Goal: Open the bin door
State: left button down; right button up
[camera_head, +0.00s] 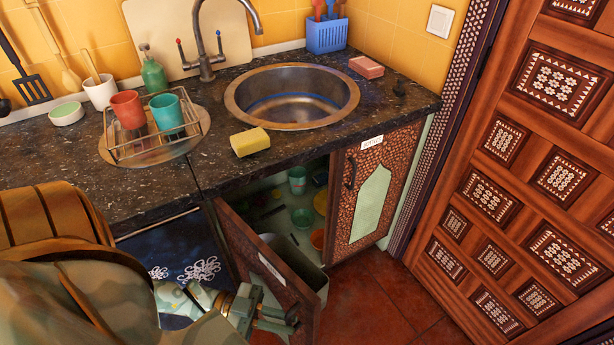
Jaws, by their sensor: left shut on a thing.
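The bin door (245,238) is a dark wooden cabinet door under the sink. It stands swung out from the cabinet, at an angle to the counter front. A white label (271,268) is on its outer face. A grey-green bin (308,274) shows behind the door, at the cabinet opening. My left gripper (284,318) is at the outer face of the door, below the label, and is shut on the door's handle. The handle itself is hidden by the gripper. My right gripper is not in view.
The right cabinet door (373,190) is closed. Cups and dishes show inside the open cabinet. The counter (60,160) holds a dish rack (158,148), a yellow sponge (250,142) and a round sink (292,95). Red floor tiles (385,300) are clear right of the bin.

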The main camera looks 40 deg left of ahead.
pick_arm(q)
jog(key=s+a+m+g+h+b, duration=0.1)
jog(key=s+a+m+g, duration=0.1)
jog(key=s, duration=0.5)
jog(key=shift+a+m+g+h, duration=0.3)
jog(key=shift+a+m+g, duration=0.15)
jog(key=shift+g, duration=0.75)
jog(key=c, duration=1.8)
grip_release()
jog(key=shift+o, duration=0.2)
jog(key=v, duration=0.7)
jog(key=shift+a+b, duration=0.2)
jog(key=shift+b, duration=0.15)
jog(key=shift+f, duration=0.1)
